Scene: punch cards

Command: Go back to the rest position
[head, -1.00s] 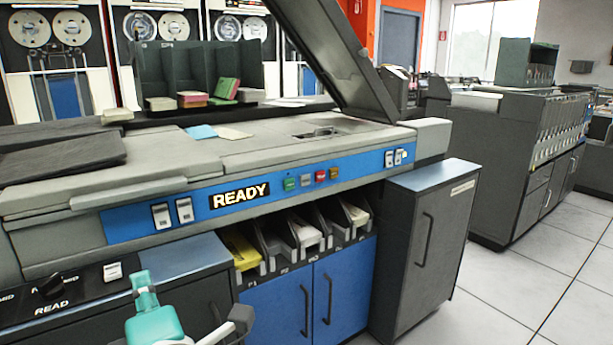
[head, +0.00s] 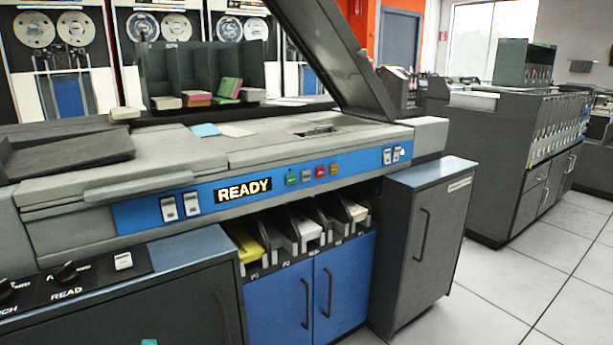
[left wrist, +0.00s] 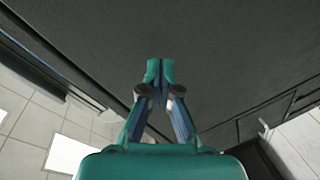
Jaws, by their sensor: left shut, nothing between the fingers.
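My left gripper (left wrist: 160,72) shows in the left wrist view. Its two teal fingertips are together and there is nothing between them. It points at a dark, plain surface (left wrist: 230,45), with floor tiles at the lower left and right of that view. In the head view only a small teal piece of my left arm shows at the bottom edge. My right gripper is in neither view.
The card machine (head: 290,200) with its lit READY sign stands in front. Its hopper lid (head: 330,55) is raised. A grey cabinet (head: 425,250) stands to its right. Open tiled floor (head: 500,300) lies at the right.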

